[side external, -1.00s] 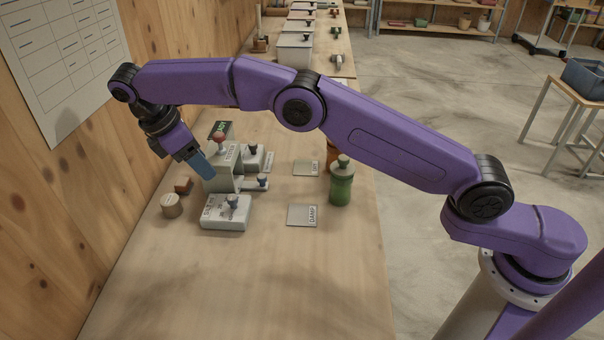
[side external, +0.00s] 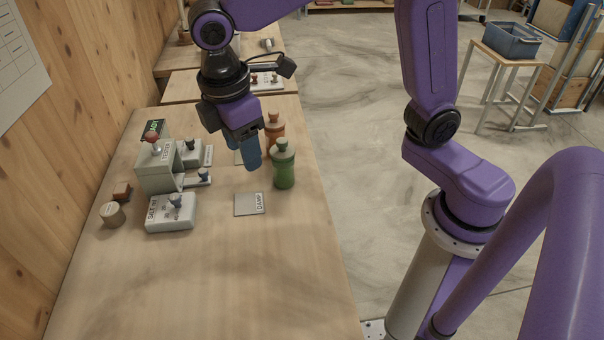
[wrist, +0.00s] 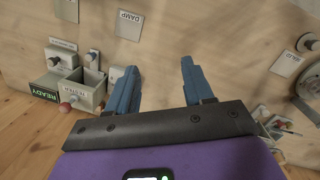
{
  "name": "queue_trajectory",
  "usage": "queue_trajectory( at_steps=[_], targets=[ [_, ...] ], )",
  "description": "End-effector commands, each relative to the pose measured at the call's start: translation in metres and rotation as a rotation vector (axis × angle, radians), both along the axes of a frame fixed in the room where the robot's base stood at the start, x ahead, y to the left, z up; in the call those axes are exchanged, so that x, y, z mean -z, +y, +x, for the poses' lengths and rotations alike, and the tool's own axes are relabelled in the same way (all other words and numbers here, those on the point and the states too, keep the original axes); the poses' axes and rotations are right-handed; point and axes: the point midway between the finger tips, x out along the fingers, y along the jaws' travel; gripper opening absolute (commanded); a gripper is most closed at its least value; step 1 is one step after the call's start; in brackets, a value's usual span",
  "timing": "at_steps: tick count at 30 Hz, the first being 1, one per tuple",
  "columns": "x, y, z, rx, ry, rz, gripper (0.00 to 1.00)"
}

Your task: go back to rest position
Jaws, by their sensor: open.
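My gripper (side external: 250,162) hangs pointing down over the bench, right of the grey tester box (side external: 157,170) and just left of the green bottle (side external: 284,170) in the side view. In the wrist view my gripper (wrist: 158,80) has its two blue fingers spread, with only bare bench in the gap. The tester box, with a red knob on top, also shows at the left in the wrist view (wrist: 82,92). My arm is raised and bent above the bench.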

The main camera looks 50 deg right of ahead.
Motion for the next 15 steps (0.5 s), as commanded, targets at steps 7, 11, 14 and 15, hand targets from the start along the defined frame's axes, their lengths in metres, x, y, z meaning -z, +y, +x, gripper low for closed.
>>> queue_trajectory(
  at_steps=[7, 11, 14, 15],
  targets=[
    [0.01, -0.068, -0.082, 0.07, -0.004, 0.076, 0.52],
    [0.022, -0.103, -0.123, 0.109, -0.001, 0.113, 0.52],
    [0.032, -0.126, -0.149, 0.137, 0.003, 0.134, 0.52],
    [0.035, -0.134, -0.157, 0.145, 0.003, 0.142, 0.52]
  ],
)
